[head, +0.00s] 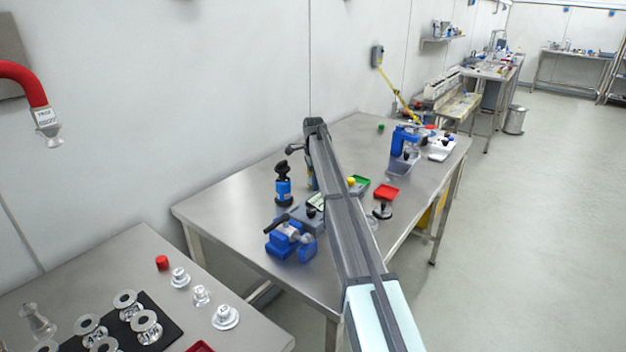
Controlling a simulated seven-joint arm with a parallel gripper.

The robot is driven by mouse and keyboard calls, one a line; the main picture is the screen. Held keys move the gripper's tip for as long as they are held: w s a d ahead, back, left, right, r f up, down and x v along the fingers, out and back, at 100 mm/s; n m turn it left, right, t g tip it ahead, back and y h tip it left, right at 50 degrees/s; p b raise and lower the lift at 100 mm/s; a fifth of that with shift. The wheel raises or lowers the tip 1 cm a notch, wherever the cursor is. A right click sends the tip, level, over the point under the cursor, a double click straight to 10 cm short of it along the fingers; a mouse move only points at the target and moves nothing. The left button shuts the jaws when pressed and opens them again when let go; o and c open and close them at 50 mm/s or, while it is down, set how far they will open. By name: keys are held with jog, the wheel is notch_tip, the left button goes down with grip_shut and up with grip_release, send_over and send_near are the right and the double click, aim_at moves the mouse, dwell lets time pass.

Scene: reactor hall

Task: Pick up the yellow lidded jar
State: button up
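A small yellow round top (351,181), which may be the lid of the yellow lidded jar, shows just right of my arm on the steel table (240,205). Its lower part is too small and too hidden to make out. My arm reaches across the table from the bottom right. The dark end of my arm with my gripper (295,148) is above the table's back left part, apart from the yellow top. The fingers cannot be made out, and I see nothing held.
A nearer table (255,335) holds metal fittings and a red cylinder (162,262). The table's front left is clear.

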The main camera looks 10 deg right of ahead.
jog(key=c, duration=1)
jog(key=shift+c, duration=0.3)
jog(key=shift+r, duration=0.15)
